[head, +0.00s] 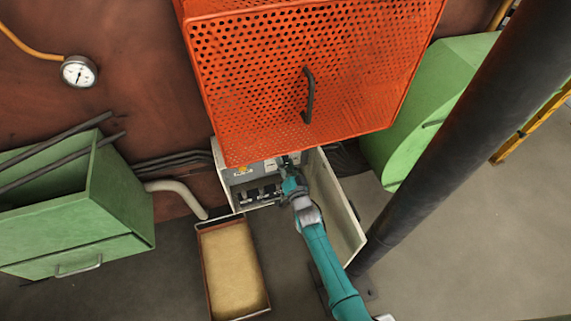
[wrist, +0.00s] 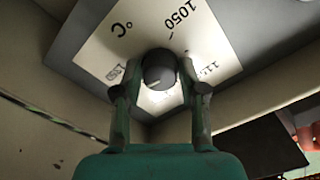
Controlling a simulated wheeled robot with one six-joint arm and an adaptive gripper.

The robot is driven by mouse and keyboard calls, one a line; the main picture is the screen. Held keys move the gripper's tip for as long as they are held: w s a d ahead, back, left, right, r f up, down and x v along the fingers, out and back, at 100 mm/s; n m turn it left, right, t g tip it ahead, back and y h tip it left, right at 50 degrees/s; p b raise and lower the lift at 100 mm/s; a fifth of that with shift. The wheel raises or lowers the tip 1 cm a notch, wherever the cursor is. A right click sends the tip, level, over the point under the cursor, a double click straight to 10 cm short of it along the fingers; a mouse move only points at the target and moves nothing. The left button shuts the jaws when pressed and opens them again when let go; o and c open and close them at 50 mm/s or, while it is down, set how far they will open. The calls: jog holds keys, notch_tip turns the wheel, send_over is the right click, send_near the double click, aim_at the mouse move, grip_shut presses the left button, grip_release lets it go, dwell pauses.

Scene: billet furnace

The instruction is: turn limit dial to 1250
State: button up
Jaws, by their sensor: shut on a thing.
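The limit dial (wrist: 158,66) is a dark round knob on a white plate (wrist: 205,50) marked °C, seen in the wrist view. The number 1050 reads at the plate's upper right; other numbers beside the fingers are partly hidden and hard to read. A short light mark shows on the dial's lower face. My gripper (wrist: 158,82) is shut on the dial, one finger on each side. In the head view my gripper (head: 289,172) reaches into the open pale control box (head: 340,208); the dial cannot be made out there.
An orange perforated guard (head: 270,70) overhangs the box. A dark post (head: 450,130) stands to the right. A tray of sand-coloured material (head: 204,275) lies on the floor to the left of my arm.

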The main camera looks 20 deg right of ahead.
jog(key=n, duration=0.5)
jog(key=shift+n, duration=0.3)
jog(key=n, duration=0.5)
jog(key=shift+n, duration=0.4)
jog(key=o, duration=1.1)
jog(key=shift+o, duration=0.2)
jog(key=shift+s, duration=0.1)
jog(key=s, duration=1.1)
jog(key=shift+s, duration=0.4)
